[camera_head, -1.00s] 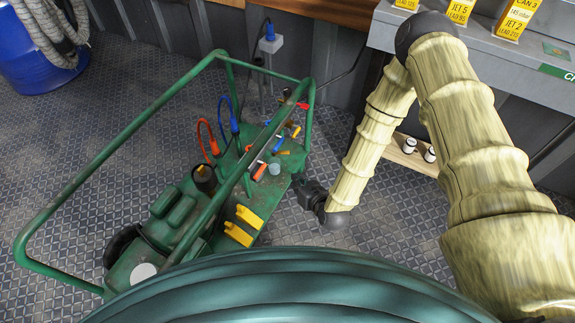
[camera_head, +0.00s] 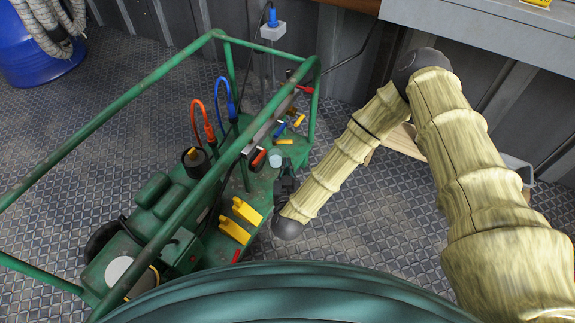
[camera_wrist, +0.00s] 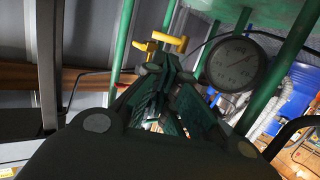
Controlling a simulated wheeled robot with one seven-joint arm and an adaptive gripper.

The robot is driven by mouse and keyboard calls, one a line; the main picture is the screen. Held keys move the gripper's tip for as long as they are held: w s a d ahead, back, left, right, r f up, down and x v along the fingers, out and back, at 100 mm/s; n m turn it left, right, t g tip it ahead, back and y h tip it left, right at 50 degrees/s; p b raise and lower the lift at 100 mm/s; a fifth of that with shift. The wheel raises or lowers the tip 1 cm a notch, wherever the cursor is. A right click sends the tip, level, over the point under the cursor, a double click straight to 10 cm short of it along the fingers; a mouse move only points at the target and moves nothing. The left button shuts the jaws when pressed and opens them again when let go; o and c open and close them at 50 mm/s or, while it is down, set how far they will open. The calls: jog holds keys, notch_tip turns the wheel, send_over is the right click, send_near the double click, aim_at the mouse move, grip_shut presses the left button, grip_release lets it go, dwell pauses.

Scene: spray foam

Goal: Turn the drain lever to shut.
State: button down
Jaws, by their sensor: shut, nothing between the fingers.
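My gripper (camera_head: 285,182) is shut and empty at the right edge of a green pump cart; it also shows in the wrist view (camera_wrist: 170,62). Yellow levers show in the wrist view, one (camera_wrist: 174,41) just beyond the fingertips and another (camera_wrist: 146,47) to its left. In the head view, small yellow handles (camera_head: 299,121) stand at the cart's far end, and two larger yellow pieces (camera_head: 245,211) (camera_head: 233,231) lie nearer. I cannot tell which is the drain lever. I cannot tell whether the fingertips touch the nearer lever.
A round dial gauge (camera_wrist: 232,63) sits right of the fingers. Green frame tubes (camera_head: 165,235) run around the cart. Red (camera_head: 209,131) and blue (camera_head: 231,108) hoses rise from it.

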jog(key=b, duration=0.5)
send_near(283, 142)
jog(key=w+d, duration=0.2)
jog(key=w, duration=0.3)
jog(key=shift+w+a+f, duration=0.1)
jog(key=shift+w+a, duration=0.15)
jog(key=shift+w, duration=0.75)
